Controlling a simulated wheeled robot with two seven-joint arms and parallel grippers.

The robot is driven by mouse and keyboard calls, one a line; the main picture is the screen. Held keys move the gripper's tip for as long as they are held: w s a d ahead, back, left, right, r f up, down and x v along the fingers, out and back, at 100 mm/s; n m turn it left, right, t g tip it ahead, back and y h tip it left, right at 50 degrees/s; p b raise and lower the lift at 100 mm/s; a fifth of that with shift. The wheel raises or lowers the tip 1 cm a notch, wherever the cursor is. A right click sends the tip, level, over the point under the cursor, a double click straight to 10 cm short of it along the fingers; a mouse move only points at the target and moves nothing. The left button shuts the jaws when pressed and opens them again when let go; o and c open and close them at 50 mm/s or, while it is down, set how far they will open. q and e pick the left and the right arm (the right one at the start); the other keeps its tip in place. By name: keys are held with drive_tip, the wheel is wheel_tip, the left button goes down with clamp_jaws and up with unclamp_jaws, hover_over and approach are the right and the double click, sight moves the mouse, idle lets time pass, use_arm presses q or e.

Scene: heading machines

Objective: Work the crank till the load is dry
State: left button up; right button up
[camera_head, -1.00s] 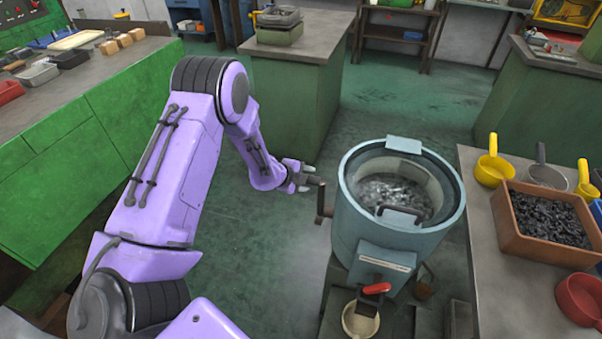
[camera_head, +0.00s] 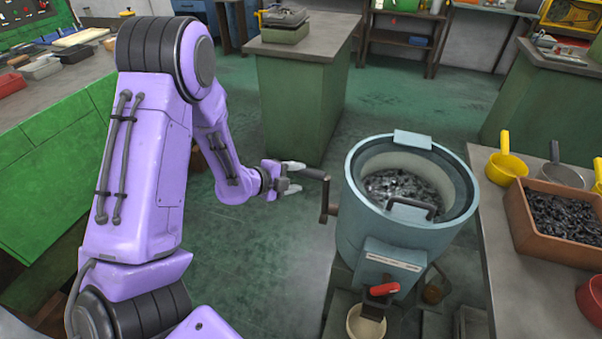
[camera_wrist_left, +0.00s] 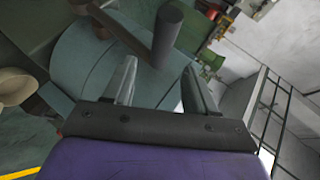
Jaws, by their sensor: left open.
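The spin dryer is a blue-grey drum (camera_head: 385,240) standing right of centre in the head view. Its open top shows a load of dark, shiny pieces (camera_head: 398,187). A crank (camera_head: 326,198) sticks out of its left side, with a dark grip at the upper end. My left gripper (camera_head: 294,177) is open and empty just left of the crank grip, apart from it. In the left wrist view the crank grip (camera_wrist_left: 167,35) stands beyond the two open fingers, with the drum's side (camera_wrist_left: 85,70) behind. My right gripper is not in view.
A red-handled valve (camera_head: 383,289) sits low on the drum's front above a cream bowl (camera_head: 366,324). The right-hand bench (camera_head: 500,240) holds a brown box (camera_head: 520,218) of dark pieces and yellow scoops (camera_head: 506,160). A green cabinet (camera_head: 300,105) stands behind; floor is free between.

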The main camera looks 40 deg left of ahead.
sight(311, 170)
use_arm(q)
wheel_tip(311, 170, down, 4)
drive_tip(key=s+a+t+y+b, duration=0.1)
drive_tip(key=s+t+b, duration=0.1)
drive_tip(key=t+b, duration=0.3)
drive_tip(key=shift+m+y, duration=0.3)
drive_tip(key=shift+m, duration=0.1)
drive_tip(key=w, duration=0.5)
drive_tip(key=w+p, duration=0.1)
drive_tip(key=w, duration=0.3)
drive_tip(key=shift+w+d+r+p, duration=0.2)
drive_tip(key=shift+w+p, duration=0.1)
drive_tip(key=shift+w, duration=0.05)
drive_tip(key=shift+w+f, duration=0.1)
drive_tip(key=shift+w, duration=0.3)
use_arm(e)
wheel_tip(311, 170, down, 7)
